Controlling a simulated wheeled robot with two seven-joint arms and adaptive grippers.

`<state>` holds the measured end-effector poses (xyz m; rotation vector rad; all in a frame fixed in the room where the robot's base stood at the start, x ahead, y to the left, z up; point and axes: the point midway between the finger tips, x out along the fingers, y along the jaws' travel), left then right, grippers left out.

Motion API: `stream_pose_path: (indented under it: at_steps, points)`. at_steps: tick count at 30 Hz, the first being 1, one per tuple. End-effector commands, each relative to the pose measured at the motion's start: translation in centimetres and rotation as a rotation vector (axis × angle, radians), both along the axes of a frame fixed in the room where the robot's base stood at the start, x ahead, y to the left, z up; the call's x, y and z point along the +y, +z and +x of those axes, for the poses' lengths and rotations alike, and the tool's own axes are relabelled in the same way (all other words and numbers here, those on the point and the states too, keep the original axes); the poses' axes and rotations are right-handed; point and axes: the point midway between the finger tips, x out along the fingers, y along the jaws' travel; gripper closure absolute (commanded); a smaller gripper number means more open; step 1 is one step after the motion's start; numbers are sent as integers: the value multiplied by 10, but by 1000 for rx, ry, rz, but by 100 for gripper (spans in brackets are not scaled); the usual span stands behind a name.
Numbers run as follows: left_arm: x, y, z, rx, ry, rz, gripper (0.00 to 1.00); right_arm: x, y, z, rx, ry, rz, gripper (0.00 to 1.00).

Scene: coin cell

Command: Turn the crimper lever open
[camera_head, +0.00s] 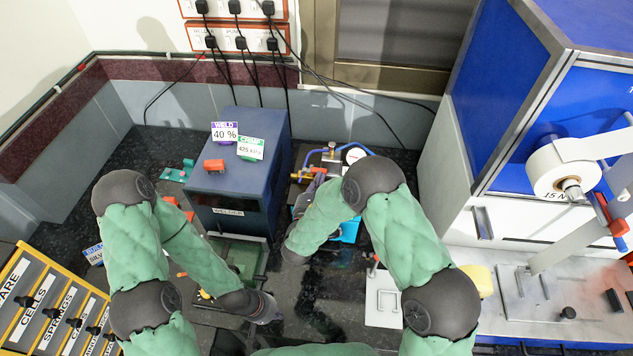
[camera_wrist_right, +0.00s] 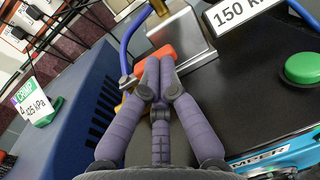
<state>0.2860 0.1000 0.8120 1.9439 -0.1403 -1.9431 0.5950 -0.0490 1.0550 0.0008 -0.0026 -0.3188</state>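The crimper is a dark-topped press with a cyan front (camera_wrist_right: 275,160), a metal block and a green button (camera_wrist_right: 302,68), in the right wrist view. My left gripper (camera_head: 268,309) is low over the counter, too small to read.
A blue welder box (camera_head: 235,160) stands left of the crimper. A yellow drawer rack (camera_head: 45,308) is at the lower left. A blue and white machine (camera_head: 535,110) is on the right. A white plate (camera_head: 385,305) lies on the dark counter in front.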

Motion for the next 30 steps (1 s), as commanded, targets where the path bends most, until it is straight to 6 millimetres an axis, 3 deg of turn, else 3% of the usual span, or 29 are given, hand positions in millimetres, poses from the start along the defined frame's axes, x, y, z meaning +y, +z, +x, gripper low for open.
stream_pose_path:
  at_steps: [12, 18, 30]
  points:
    - [0, 0, 0, 0, 0, 0, 100, 28, 0, -75, 1, 13, -5, 100]
    - [0, 0, 0, 0, 0, 0, 100, 37, 0, -103, 2, 14, -5, 100]
    - [0, 0, 0, 0, 0, 0, 100, 40, 0, -115, 2, 11, -5, 100]
